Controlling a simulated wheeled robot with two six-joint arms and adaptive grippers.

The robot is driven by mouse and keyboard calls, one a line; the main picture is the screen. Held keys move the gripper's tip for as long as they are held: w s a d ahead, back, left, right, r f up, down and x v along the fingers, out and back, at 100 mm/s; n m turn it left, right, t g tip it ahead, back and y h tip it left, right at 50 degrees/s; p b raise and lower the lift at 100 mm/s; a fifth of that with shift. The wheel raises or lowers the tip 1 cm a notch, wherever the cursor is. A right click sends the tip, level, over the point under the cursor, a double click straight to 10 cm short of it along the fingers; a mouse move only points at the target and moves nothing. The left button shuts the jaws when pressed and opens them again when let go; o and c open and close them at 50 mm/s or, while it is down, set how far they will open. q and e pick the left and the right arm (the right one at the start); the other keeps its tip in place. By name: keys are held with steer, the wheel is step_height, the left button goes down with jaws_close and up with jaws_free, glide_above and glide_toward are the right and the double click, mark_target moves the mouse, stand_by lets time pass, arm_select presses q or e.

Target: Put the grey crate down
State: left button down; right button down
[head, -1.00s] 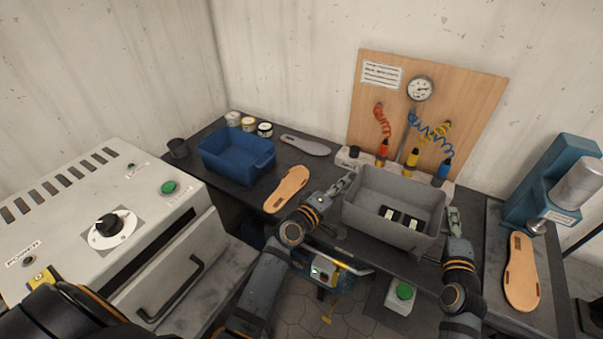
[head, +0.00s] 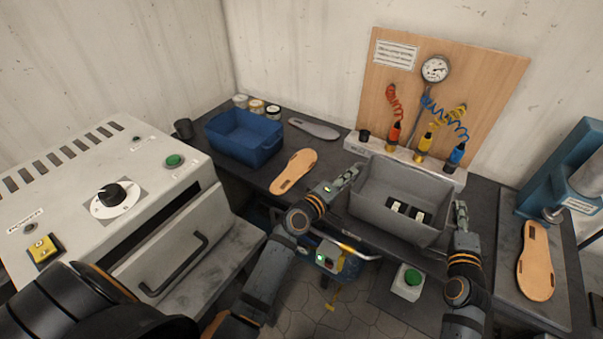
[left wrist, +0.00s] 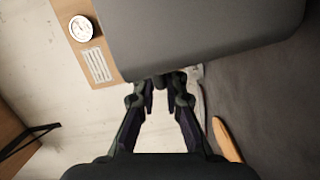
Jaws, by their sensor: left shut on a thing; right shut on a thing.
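The grey crate (head: 385,213) is at the middle right of the head view, over the front part of the dark bench. Two small dark items with pale labels (head: 408,211) lie inside it. My left gripper (head: 350,176) is shut on the crate's left end. My right gripper (head: 460,210) is shut on its right end. The crate looks level. Whether its base touches the bench cannot be told. In the left wrist view the crate's wall (left wrist: 200,35) fills the top, and the left fingertips (left wrist: 168,78) meet its edge.
A blue crate (head: 225,148) stands on the bench at left. A tan sole (head: 293,171) and a grey sole (head: 314,128) lie near it. A blue press (head: 560,170) and another tan sole (head: 535,265) are at right.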

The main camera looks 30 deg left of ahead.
arm_select(q)
steer(key=shift+f+b, duration=0.35)
steer(key=shift+f, duration=0.35)
arm_select(e)
steer(key=shift+f, duration=0.7)
arm_select(q)
steer(key=c, duration=1.4)
jaws_free()
steer(key=shift+r, duration=0.15)
arm_select(e)
steer(key=c, duration=1.4)
jaws_free()
steer(key=shift+r, duration=0.15)
arm_select(q)
steer(key=shift+s+a, duration=0.15)
steer(key=shift+s, duration=0.1)
arm_select(e)
steer(key=s, duration=1.2)
steer(key=shift+d+r, duration=0.25)
steer(key=shift+d, duration=0.15)
arm_select(q)
steer(key=v, duration=1.1)
steer(key=shift+s, duration=0.2)
